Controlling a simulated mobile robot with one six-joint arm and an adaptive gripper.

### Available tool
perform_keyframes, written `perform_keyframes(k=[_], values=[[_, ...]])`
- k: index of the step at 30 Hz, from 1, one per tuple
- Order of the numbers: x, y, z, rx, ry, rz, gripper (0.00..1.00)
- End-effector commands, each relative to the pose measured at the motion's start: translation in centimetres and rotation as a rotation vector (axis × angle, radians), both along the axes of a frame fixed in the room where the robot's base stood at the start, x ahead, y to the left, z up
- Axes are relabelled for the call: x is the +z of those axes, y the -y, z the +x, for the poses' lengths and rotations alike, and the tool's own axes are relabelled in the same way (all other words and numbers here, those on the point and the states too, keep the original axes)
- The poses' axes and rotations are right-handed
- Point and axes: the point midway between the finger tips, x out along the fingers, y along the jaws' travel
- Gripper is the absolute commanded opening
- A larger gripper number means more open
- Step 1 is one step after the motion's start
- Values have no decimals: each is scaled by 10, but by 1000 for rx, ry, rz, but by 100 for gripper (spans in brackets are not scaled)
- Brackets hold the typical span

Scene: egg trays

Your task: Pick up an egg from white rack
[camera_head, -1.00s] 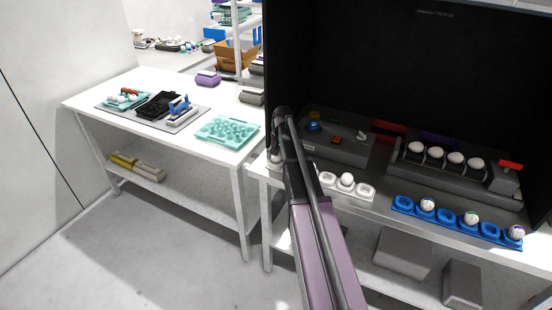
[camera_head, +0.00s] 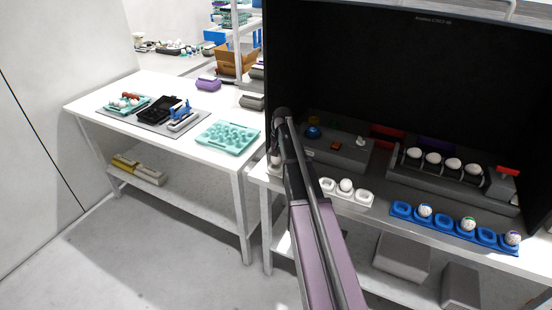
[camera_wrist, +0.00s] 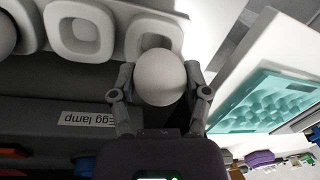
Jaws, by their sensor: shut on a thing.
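My gripper (camera_wrist: 159,92) is shut on a white egg (camera_wrist: 159,76) in the wrist view, one finger on each side. The egg overlaps the end cup of the white rack (camera_wrist: 117,38), which otherwise looks empty. The cup beside it is empty, and another white egg (camera_wrist: 5,35) sits at the left edge. In the head view the white rack (camera_head: 364,197) stands on the right-hand table with one egg (camera_head: 346,185) between two empty cups. My arm hides the rack's left end there, and my gripper is mostly hidden too.
A grey egg lamp (camera_wrist: 40,108) lies close beside the rack. A blue rack (camera_head: 445,227) with several eggs is to the right, below a dark holder (camera_head: 440,179) with white eggs. A teal tray (camera_head: 228,138) stands on the left table (camera_head: 85,103).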

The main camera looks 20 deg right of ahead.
Motion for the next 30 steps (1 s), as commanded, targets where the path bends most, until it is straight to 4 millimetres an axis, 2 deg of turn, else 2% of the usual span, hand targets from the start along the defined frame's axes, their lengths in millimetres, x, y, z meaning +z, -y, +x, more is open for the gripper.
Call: perform_keyframes(k=[1,4,6,15,21,30], values=[[9,0,0,0,0,0,48],[16,-1,-5,0,-1,1,48],[14,-7,-26,0,-1,1,48],[21,-25,-93,-1,0,0,48],[24,-34,-128,-1,0,0,48],[26,-40,-153,0,0,0,48]])
